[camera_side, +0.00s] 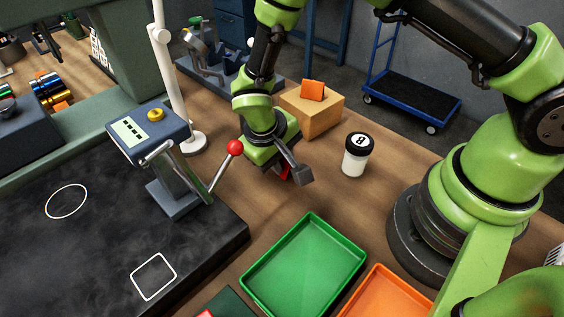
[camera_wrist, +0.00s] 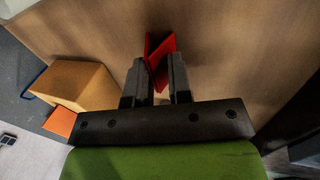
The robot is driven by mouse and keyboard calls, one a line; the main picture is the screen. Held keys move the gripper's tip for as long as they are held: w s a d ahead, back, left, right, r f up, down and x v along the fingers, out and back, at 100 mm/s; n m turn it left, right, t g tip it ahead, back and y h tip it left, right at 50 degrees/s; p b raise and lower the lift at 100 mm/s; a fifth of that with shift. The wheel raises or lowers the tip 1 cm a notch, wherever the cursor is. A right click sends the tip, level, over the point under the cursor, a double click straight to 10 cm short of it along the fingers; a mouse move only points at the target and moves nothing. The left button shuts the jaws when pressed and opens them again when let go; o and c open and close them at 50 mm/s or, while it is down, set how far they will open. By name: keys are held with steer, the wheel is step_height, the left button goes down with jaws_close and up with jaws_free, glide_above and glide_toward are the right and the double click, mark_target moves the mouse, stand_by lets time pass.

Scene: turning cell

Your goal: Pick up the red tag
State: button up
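The red tag (camera_wrist: 160,48) is a small folded piece, bent in a V as the wrist view shows it. It is at the fingertips of my gripper (camera_wrist: 156,72), with its lower part in the gap between the two dark fingers. The fingers stand apart, and whether they press on the tag is not clear. In the side view my gripper (camera_side: 295,175) points down low over the wooden bench, and only a bit of the red tag (camera_side: 285,173) shows beside a finger. Whether the tag touches the bench is hidden.
A wooden block (camera_side: 312,112) with an orange tag (camera_side: 313,90) stands behind my gripper. A black-and-white jar (camera_side: 357,156) is to the right. A green tray (camera_side: 305,265) and an orange tray (camera_side: 385,295) lie in front. A red-knobbed lever (camera_side: 234,148) on a blue control stand is close left.

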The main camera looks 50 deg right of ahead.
jaws_close()
